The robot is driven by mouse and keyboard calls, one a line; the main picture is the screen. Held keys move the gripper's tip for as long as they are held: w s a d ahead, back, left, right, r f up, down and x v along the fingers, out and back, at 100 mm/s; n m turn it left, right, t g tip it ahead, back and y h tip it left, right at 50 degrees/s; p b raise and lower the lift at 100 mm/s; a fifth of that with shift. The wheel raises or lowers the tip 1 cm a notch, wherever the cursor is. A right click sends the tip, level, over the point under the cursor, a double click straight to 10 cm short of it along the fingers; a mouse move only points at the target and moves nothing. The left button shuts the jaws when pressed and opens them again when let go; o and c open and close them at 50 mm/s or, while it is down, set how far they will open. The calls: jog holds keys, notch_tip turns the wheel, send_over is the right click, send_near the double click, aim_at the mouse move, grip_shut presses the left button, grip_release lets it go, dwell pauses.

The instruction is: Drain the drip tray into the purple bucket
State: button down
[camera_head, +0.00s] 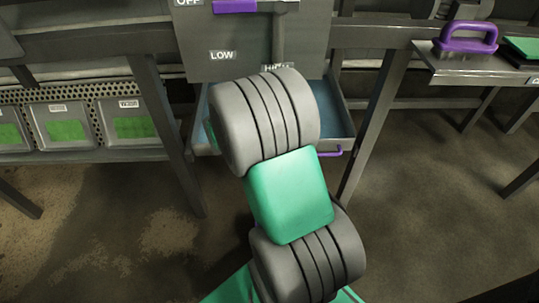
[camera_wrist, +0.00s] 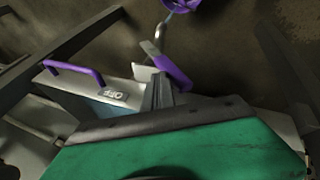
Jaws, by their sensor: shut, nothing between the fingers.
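The drip tray (camera_head: 344,118) is a grey drawer with a blue inside under the control panel. In the head view my arm covers its middle; a purple handle (camera_head: 334,154) shows at its front. In the wrist view the tray (camera_wrist: 128,88) lies left of my gripper, with its purple handle (camera_wrist: 72,68) and a small label. My gripper (camera_wrist: 158,92) is shut and empty, its tips close to a lever with a purple grip (camera_wrist: 172,70); I cannot tell if they touch. A purple bucket (camera_wrist: 184,4) is partly cut off at the top edge, near a metal pipe (camera_wrist: 160,36).
A grey panel (camera_head: 222,70) marked OFF, LOW and HIGH stands above the tray. Table legs (camera_head: 372,125) flank it. Grey bins (camera_head: 65,128) sit on a left shelf; a side table (camera_head: 470,70) with a purple handle is at right.

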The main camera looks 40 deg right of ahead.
jog(key=w+a+f+n+g+h, duration=0.1)
jog(key=w+a+f+g+h, duration=0.2)
jog(key=f, duration=0.3)
jog(key=shift+a+h, duration=0.6)
jog(key=shift+h, duration=0.2)
jog(key=shift+f, duration=0.2)
jog(key=shift+r, duration=0.1)
jog(key=w+d+r+p+v, duration=0.1)
jog(key=p+v, duration=0.4)
jog(key=v, duration=0.7)
jog(key=shift+a+r+p, duration=0.15)
jog(key=shift+r+p, duration=0.15)
jog(key=shift+p, duration=0.1)
